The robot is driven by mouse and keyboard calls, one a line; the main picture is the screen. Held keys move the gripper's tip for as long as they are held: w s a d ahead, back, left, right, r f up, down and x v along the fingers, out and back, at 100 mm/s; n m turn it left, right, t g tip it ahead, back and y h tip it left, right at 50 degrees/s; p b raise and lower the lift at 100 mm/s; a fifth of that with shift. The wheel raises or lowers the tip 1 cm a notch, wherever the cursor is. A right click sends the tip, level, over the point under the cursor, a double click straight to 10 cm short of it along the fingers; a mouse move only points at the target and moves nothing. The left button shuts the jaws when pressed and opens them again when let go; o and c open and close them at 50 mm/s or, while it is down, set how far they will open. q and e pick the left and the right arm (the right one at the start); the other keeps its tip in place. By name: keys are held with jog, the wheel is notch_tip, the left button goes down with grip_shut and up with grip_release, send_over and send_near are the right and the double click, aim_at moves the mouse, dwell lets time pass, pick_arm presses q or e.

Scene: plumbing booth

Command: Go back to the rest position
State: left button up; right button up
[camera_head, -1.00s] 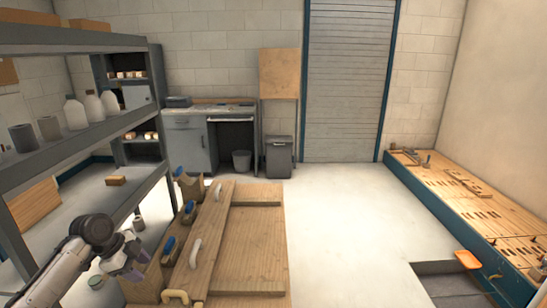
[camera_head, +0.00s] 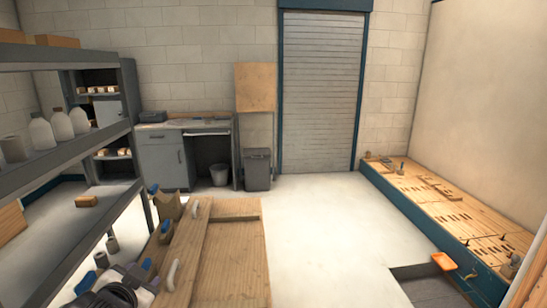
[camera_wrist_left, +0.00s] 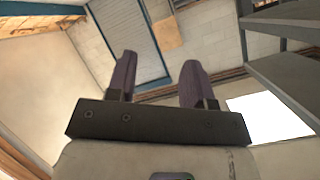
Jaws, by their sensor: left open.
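My left arm shows at the bottom left edge of the head view as a dark wrist part (camera_head: 112,288), in front of the wooden workbench. Beyond the fingers lie the block wall and the roller door (camera_wrist_left: 128,38), seen tilted. My right gripper is in neither view.
A grey shelf rack (camera_head: 75,158) with white bottles (camera_head: 60,124) stands close on the left. The wooden workbench (camera_head: 232,262), with handled tools along its left side, is in front. A long low bench (camera_head: 440,205) runs along the right wall. The floor (camera_head: 315,225) between is clear.

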pick_arm(q)
jog(key=s+d+f+n+g+h+p, duration=0.1)
jog(key=s+d+f+g, duration=0.15)
jog(key=s+f, duration=0.95)
jog(key=s+d+f+n+g+p, duration=0.1)
jog(key=s+f+g, duration=0.3)
jog(key=s+f, duration=0.75)
jog(key=s+d+f+n+g+h, duration=0.1)
jog(key=s+d+f+g, duration=0.15)
jog(key=s+f, duration=0.9)
notch_tip(320, 180, up, 41)
jog(key=s+p, duration=0.2)
jog(key=p, duration=3.6)
jog(key=shift+a+f, duration=0.2)
jog(key=shift+a, duration=0.25)
jog(key=shift+w, duration=0.1)
jog(key=shift+c, duration=0.4)
